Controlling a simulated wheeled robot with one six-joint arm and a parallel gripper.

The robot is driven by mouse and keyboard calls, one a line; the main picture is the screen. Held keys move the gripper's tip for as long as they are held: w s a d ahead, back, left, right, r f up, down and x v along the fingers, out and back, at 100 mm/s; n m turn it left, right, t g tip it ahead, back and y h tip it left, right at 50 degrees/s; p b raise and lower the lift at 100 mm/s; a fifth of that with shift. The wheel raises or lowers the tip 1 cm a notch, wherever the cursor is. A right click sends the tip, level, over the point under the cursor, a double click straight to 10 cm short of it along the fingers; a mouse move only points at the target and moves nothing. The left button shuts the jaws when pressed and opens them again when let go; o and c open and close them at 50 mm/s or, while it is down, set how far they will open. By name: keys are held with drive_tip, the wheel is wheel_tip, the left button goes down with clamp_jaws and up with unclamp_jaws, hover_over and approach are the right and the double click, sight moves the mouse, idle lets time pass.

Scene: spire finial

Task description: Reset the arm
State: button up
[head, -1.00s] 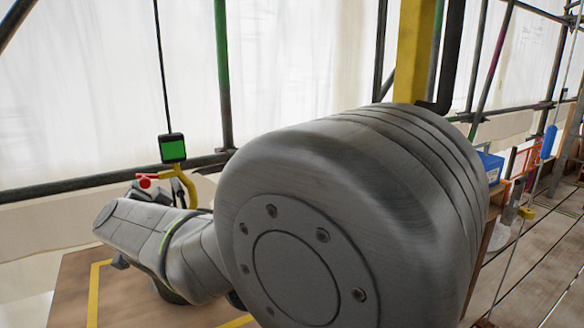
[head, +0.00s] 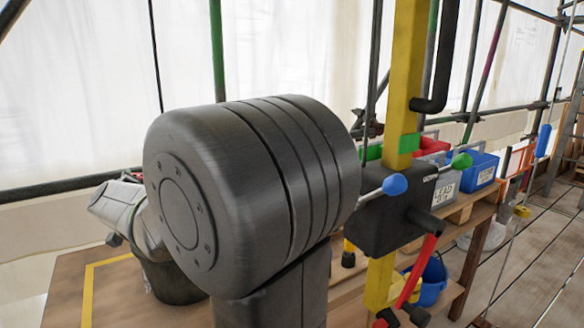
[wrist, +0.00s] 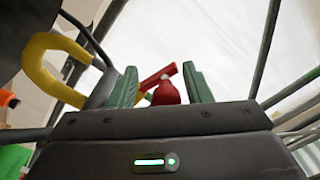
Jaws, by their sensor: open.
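My gripper shows in the wrist view (wrist: 162,88), its two green fingers apart and pointing up. A red piece (wrist: 165,92) with a red bar shows between and beyond the fingers. I cannot tell how far off it is or whether it touches them. In the head view a large grey joint of my arm fills the middle, and the gripper is hidden.
A yellow post (head: 407,65) carries a black box (head: 388,222) with coloured-knob levers, close right of my arm. Blue (head: 481,172) and red (head: 433,147) crates and a blue bucket (head: 431,281) are beyond. A yellow hook (wrist: 42,68) is left of the gripper in the wrist view.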

drive_tip(key=shift+s, duration=0.1)
drive_tip(key=p+v, duration=0.2)
drive_tip(key=v, duration=1.2)
drive_tip(key=w+a+n+b, duration=0.1)
drive_tip(key=w+a, duration=0.6)
drive_tip(key=w, duration=0.5)
drive_tip(key=shift+w+f+n+b, duration=0.15)
drive_tip(key=shift+f+n+b, duration=0.15)
drive_tip(key=shift+b, duration=0.1)
drive_tip(key=shift+f, duration=0.15)
